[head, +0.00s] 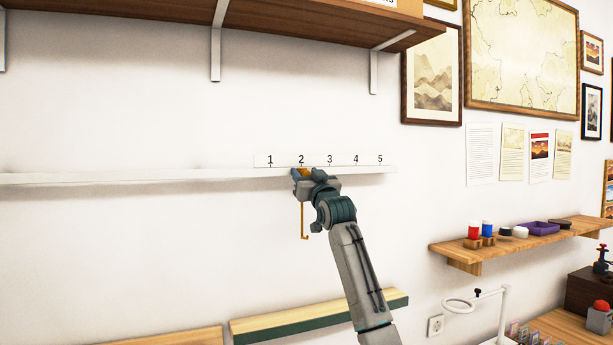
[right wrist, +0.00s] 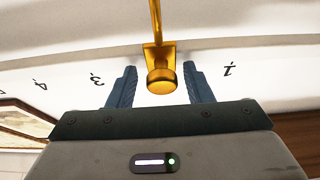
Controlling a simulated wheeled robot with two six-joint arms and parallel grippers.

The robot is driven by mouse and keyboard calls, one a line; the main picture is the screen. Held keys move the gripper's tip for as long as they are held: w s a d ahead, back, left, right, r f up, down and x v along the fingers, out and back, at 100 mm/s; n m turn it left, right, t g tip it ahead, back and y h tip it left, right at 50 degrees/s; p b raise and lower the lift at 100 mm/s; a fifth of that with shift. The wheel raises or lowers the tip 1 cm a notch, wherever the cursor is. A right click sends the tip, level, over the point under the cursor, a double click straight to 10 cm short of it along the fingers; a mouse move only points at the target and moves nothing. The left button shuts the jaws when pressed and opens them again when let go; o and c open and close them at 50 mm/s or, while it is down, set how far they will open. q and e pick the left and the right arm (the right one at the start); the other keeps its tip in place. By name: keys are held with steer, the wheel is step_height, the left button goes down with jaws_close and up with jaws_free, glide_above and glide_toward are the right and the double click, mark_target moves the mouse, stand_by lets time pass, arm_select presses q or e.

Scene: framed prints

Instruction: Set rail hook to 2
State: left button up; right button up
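The white rail (head: 140,178) runs across the wall, with a number strip (head: 345,160) marked 1 to 5 above it. The gold rail hook (head: 304,220) hangs from the rail under the 2. My right gripper (head: 302,174) is at the hook's top and partly hides it. In the right wrist view, the hook's round gold knob (right wrist: 161,80) sits between the fingers of my right gripper (right wrist: 161,72), with a gap on each side. The 3 and the 1 show to either side there; the 2 is hidden. My left gripper is out of view.
A brown shelf (head: 130,25) on white brackets overhangs the rail. A green-fronted wooden ledge (head: 300,322) is below. Framed prints (head: 432,75) hang at the right, above a small wooden shelf (head: 470,250) with jars. The wall left of the hook is clear.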

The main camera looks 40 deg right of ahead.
steer(key=shift+d, duration=0.1)
steer(key=shift+s+f, duration=0.15)
steer(key=shift+s, duration=0.05)
arm_select(q)
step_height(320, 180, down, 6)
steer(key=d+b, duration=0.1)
steer(key=b, duration=0.5)
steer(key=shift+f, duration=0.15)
arm_select(e)
steer(key=v, duration=1)
steer(key=shift+a, duration=0.25)
steer(key=shift+s+f, duration=0.1)
steer(key=shift+s, duration=0.05)
